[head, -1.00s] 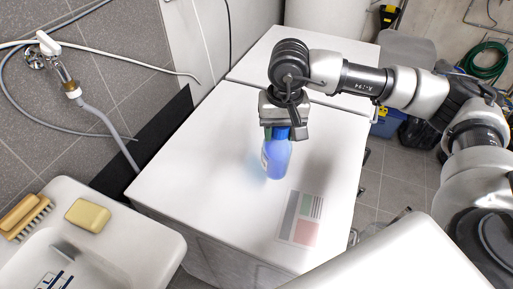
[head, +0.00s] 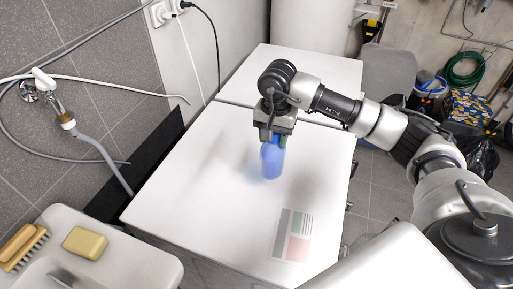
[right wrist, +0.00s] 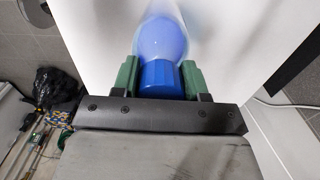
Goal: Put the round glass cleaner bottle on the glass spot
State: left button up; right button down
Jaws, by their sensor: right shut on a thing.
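A translucent blue bottle (head: 271,161) with a blue cap is upright over the white worktop, behind the marked card. My right gripper (head: 275,137) is above it, pointing down and shut on its cap. In the right wrist view, the blue bottle (right wrist: 162,40) has its cap between the two green fingers (right wrist: 160,78). I cannot tell whether its base touches the worktop. The flat card (head: 291,236) has a grey strip, a green patch with lines and a pink patch. No readable word shows which part is the glass spot. My left gripper is out of view.
A white sink (head: 125,262) with a yellow sponge (head: 86,242) and a brush (head: 22,247) is at the lower left. The white worktop (head: 190,195) is clear around the bottle and card. A second white top (head: 310,78) adjoins behind.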

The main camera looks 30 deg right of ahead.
jog(key=w+a+f+p, duration=0.2)
jog(key=w+a+f, duration=0.1)
jog(key=f, duration=0.4)
jog(key=c, duration=1)
grip_release()
jog(key=shift+a, duration=0.1)
jog(key=o, duration=0.4)
jog(key=shift+r, duration=0.1)
